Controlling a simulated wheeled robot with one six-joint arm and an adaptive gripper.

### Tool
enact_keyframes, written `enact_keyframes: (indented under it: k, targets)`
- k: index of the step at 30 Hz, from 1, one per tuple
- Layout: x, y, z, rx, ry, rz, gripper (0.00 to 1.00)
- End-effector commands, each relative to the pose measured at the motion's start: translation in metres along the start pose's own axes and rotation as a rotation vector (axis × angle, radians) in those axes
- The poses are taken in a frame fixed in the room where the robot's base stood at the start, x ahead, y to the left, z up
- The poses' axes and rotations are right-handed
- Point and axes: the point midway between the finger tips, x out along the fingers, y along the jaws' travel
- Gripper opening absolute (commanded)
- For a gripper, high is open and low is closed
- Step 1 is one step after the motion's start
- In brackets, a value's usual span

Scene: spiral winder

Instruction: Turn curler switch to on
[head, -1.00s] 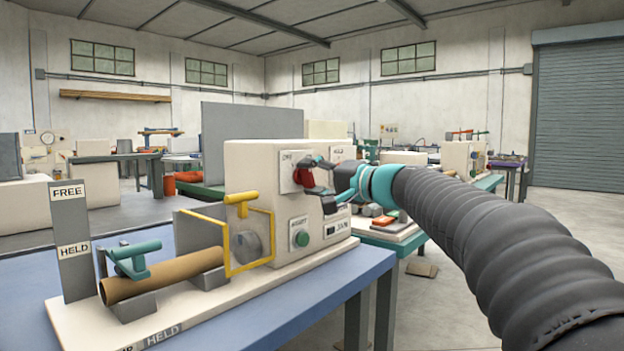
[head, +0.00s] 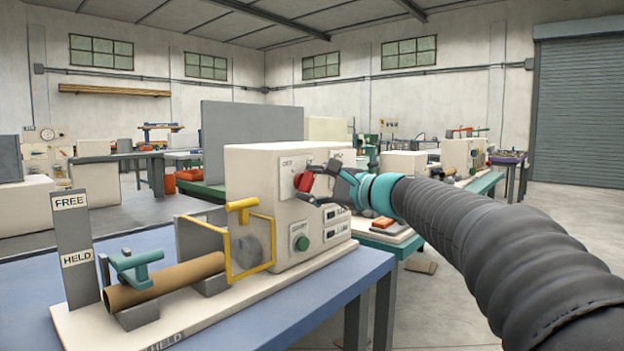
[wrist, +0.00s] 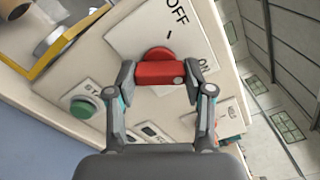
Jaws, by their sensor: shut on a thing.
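The curler switch is a red knob (head: 303,181) on a pale plate on the front of the cream machine housing (head: 262,165). In the wrist view the red knob (wrist: 160,70) sits below the OFF lettering, with the ON lettering to its right. The right end of its bar lies toward the ON side. My gripper (wrist: 160,76) is shut on the bar, one finger at each end. In the head view my gripper (head: 311,183) reaches the knob from the right. The exact pointer angle is hard to tell.
A green button (head: 301,243) and small displays (head: 337,218) are below the switch. A yellow guard frame (head: 249,243) and a brown tube (head: 165,281) stand at the left on the base. The blue table (head: 300,318) ends at the right, with open floor beyond.

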Motion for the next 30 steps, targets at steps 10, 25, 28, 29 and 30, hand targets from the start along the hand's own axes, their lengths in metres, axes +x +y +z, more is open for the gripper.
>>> enact_keyframes:
  k: [10,25,28,29,30]
  targets:
    - [0.0000,-0.0018,0.0002,0.147,0.001,-0.003,0.17]
    - [0.0000,-0.0014,0.0000,0.176,0.001,-0.004,0.17]
    - [0.0000,-0.0014,0.0000,0.176,0.001,-0.004,0.60]
    - [0.0000,-0.0014,0.0000,0.175,0.001,-0.004,0.67]
    - [0.0000,-0.0012,0.0000,0.175,0.001,-0.003,0.77]
